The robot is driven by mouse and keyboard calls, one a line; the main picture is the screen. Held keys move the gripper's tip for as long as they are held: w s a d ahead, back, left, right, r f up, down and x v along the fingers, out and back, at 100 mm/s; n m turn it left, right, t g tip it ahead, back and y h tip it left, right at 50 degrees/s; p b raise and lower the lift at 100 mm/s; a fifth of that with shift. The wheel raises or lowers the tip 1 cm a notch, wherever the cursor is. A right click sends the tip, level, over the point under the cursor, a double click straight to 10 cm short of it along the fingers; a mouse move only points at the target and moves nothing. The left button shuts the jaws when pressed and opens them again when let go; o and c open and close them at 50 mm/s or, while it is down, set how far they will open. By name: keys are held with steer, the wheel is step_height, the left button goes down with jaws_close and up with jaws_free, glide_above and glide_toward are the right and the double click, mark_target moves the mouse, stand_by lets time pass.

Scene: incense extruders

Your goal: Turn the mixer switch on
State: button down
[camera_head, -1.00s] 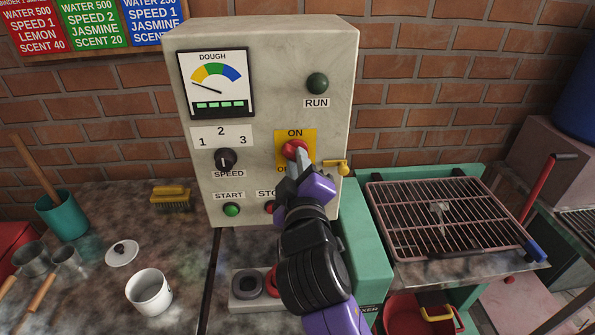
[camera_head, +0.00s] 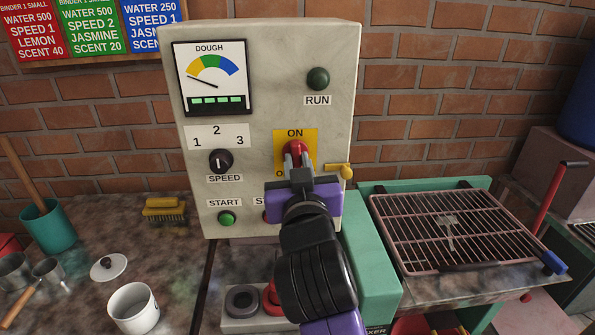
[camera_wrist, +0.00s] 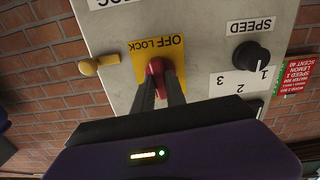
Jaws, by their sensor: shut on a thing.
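The mixer switch has a red handle (camera_head: 294,148) on a yellow plate (camera_head: 311,137) marked ON at the top, on the front of the pale control box (camera_head: 270,60). My gripper (camera_head: 297,158) is in front of the plate, its fingers closed on the red handle. In the wrist view, which is upside down, the two fingers (camera_wrist: 160,88) hold the red handle (camera_wrist: 154,67) just beside the OFF LOCK lettering. The ON lettering is hidden there. The handle's exact setting is hard to tell. The RUN lamp (camera_head: 318,78) looks dark green.
A brass latch (camera_head: 343,171) sticks out right of the plate. The speed knob (camera_head: 220,161) and green START button (camera_head: 227,219) are to the left; my gripper partly covers the STOP button. A wire rack (camera_head: 450,230) stands at right, a white mug (camera_head: 133,309) at lower left.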

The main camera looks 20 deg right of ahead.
steer(key=shift+f+m, duration=0.1)
steer(key=shift+m, duration=0.5)
steer(key=c, duration=1.4)
jaws_free()
steer(key=shift+o, duration=0.2)
steer(key=b+v, duration=0.1)
steer(key=v, duration=0.6)
steer(key=shift+s+a, duration=0.15)
steer(key=shift+s, duration=0.2)
